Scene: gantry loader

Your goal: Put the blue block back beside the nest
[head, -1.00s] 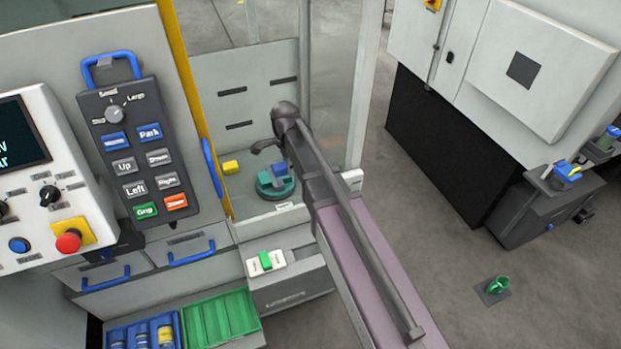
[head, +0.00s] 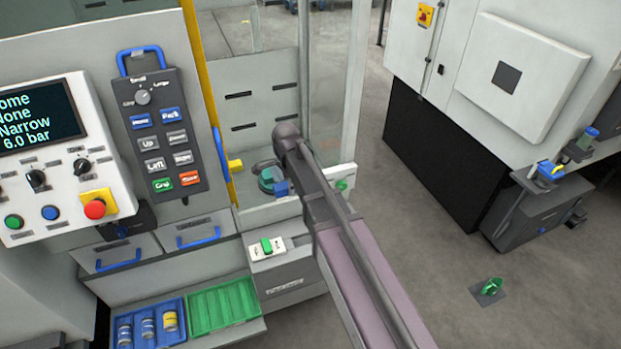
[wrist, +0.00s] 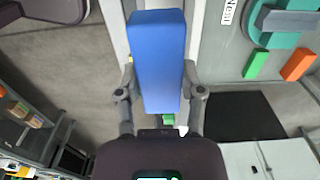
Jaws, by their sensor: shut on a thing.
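The blue block (wrist: 157,60) is held between the two fingers of my gripper (wrist: 158,82) in the wrist view. In the head view the blue block (head: 282,188) shows as a small patch beside my arm, which hides most of the gripper. The nest, a round teal fixture (head: 267,182), stands just left of the block in the head view. In the wrist view the nest (wrist: 278,40) is at the upper right, apart from the block, with a grey bar on it. A white label (wrist: 230,12) lies beside it.
A small green piece (wrist: 255,63) and an orange piece (wrist: 298,65) are at the nest's edge. A yellow block (head: 235,165) is left of the nest. A yellow post (head: 205,90) and a clear panel (head: 333,80) flank the bay. A switch box (head: 267,248) stands in front.

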